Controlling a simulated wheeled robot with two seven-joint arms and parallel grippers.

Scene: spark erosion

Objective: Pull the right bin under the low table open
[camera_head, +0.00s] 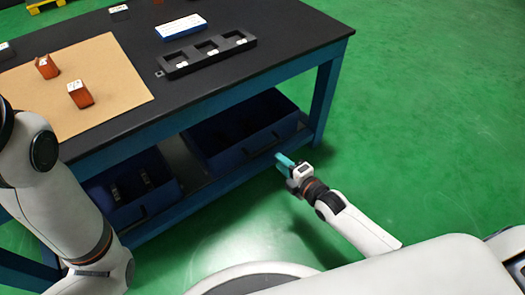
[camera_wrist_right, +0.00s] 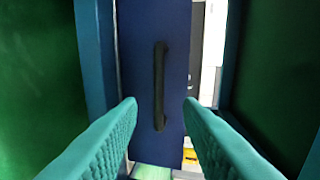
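The right bin (camera_head: 232,160) is dark blue and sits under the low black-topped table (camera_head: 290,40). Its front panel (camera_wrist_right: 175,40) carries a black bar handle (camera_wrist_right: 159,85), which also shows in the head view (camera_head: 264,148). My right gripper (camera_head: 283,160) is in front of the bin near the handle. In the right wrist view its two teal fingers (camera_wrist_right: 161,102) are spread, one on each side of the handle, and hold nothing. The handle looks a little beyond the fingertips. My left arm comes in at the left; its gripper is out of view.
A left bin (camera_head: 135,208) is under the same table, partly hidden by my left arm. A black compartment tray (camera_head: 205,55), a blue-and-white box (camera_head: 181,27) and orange blocks (camera_head: 80,95) are on top. Green floor (camera_head: 440,120) to the right is clear.

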